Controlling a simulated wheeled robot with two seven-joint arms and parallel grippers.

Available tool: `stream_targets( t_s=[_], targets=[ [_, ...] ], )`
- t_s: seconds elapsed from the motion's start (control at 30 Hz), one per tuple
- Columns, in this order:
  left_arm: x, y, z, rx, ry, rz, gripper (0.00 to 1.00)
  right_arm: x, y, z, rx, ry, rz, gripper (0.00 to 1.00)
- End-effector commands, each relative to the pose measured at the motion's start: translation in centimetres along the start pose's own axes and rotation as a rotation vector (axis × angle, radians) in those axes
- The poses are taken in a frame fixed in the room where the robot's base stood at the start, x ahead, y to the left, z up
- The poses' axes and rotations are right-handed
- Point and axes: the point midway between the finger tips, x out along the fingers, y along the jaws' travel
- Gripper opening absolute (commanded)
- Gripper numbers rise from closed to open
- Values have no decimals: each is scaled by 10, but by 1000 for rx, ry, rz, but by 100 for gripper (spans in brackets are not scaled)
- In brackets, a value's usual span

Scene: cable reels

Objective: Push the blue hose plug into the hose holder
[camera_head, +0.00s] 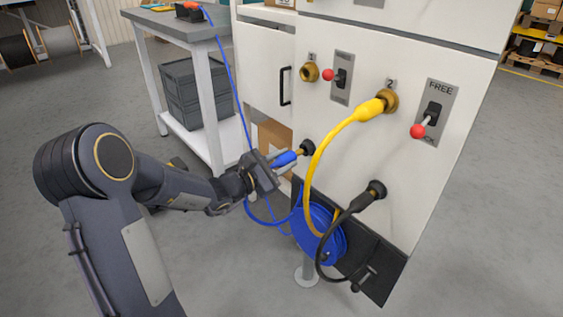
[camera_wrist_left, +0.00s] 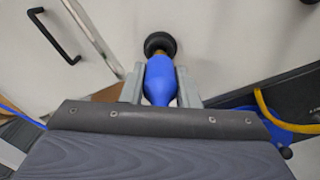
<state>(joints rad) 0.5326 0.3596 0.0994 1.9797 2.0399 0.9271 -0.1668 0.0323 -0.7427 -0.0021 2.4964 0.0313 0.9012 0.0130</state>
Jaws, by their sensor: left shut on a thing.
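The blue hose plug (camera_head: 285,158) is held in my left gripper (camera_head: 277,163), its brass tip pointing at the black hose holder (camera_head: 307,146) on the white cabinet front. In the left wrist view the blue plug (camera_wrist_left: 160,82) lies between both fingers of the left gripper (camera_wrist_left: 160,84), in line with the black holder (camera_wrist_left: 160,43). The tip is at the holder's mouth; how far it is inside I cannot tell. The blue hose (camera_head: 254,207) hangs below the gripper. My right gripper is out of view.
A yellow hose (camera_head: 327,143) runs from the brass port marked 2 down past the holder's right side. A black plug (camera_head: 376,190) with a cable sits lower right. A workbench (camera_head: 172,22) stands left.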

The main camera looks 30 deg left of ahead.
Motion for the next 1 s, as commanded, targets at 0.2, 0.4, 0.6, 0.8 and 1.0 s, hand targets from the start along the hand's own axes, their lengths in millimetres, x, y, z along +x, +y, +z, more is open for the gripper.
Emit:
stream_targets(
  t_s=[0.2,0.4,0.6,0.8,1.0],
  targets=[
    [5,0,0,0,-1,0,0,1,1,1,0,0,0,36],
    [9,0,0,0,0,0,0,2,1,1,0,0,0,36],
    [13,0,0,-1,-1,1,0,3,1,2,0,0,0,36],
    [17,0,0,-1,-1,0,0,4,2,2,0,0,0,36],
    [21,0,0,0,-1,0,0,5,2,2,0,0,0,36]
  ],
)
